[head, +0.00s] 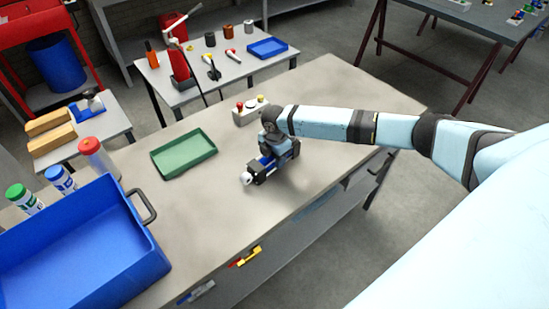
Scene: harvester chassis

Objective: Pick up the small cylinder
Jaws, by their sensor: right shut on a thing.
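My right arm comes in from the right over the grey workbench (230,215). My right gripper (254,174) is low over the middle of the bench, shut on a small white piece at its fingertips. This white piece, seemingly the small cylinder (246,178), is partly hidden by the fingers. I cannot tell whether it touches the bench top. My left gripper is not in view.
A green tray (162,165) lies left of my right gripper. A small box with coloured buttons (238,117) stands behind it.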

